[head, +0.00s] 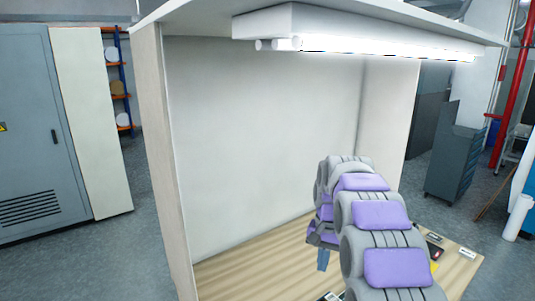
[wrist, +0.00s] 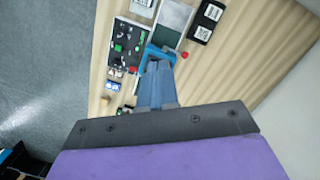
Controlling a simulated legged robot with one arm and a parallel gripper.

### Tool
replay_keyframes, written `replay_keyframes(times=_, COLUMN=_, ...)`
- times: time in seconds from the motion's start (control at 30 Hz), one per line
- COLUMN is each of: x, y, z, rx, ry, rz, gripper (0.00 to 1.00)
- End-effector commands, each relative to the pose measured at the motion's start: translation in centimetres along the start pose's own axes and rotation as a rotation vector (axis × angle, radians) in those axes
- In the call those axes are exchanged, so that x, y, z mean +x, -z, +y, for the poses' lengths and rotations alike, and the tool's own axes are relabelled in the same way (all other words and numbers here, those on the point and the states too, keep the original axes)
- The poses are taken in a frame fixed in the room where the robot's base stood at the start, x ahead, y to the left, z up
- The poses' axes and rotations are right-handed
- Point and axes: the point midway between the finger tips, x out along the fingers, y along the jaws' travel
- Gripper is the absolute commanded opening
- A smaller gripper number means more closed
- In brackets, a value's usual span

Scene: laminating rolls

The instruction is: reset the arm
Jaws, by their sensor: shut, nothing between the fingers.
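My arm, grey with purple pads, reaches into the lit booth in the head view. My gripper (head: 323,259) hangs over the wooden tabletop (head: 240,272), and its fingertips show as a small blue-grey shape. In the wrist view my gripper (wrist: 158,68) is shut with its blue-grey fingers together and nothing between them. Beyond the fingertips on the tabletop lies a blue-framed item (wrist: 160,53); I cannot tell from this view whether they touch it.
A dark panel with green and red parts (wrist: 126,42), a grey plate (wrist: 174,20) and a black box (wrist: 207,20) lie on the tabletop. The booth's side wall (head: 165,150) stands left of my arm. A lamp (head: 370,45) hangs above. A grey cabinet (head: 455,160) stands outside.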

Motion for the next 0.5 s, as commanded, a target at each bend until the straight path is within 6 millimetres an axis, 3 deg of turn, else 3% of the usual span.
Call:
replay_keyframes(times=0.27, x=0.9, y=-7.5, z=2.7, rx=-0.085, ry=-0.012, rz=-0.006, gripper=0.0)
replay_keyframes(times=0.5, x=2.8, y=-14.3, z=5.5, rx=-0.159, ry=-0.022, rz=-0.013, gripper=0.0)
